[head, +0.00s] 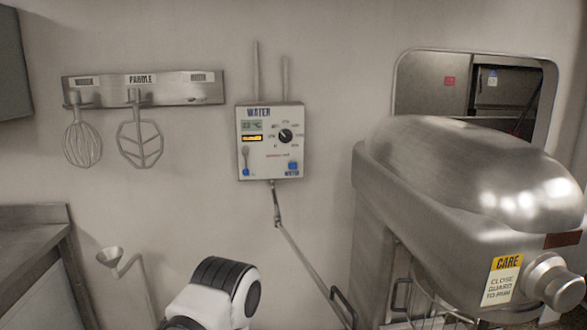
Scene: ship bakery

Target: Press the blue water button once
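The water panel (270,141) is a pale box on the back wall, marked WATER at its top. The blue water button (293,166) is a small blue square at the panel's lower right, with a label just under it. Nothing covers the button. A white and black part of my arm (226,288) shows at the bottom, below the panel and well apart from it. No gripper fingers show in the head view.
The panel also has a black dial (285,135) and a small grey lever (245,157). A hose (305,258) hangs below it. A large steel mixer (440,190) stands to the right. A rack (190,88) with a whisk (82,142) and a paddle (140,143) is left.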

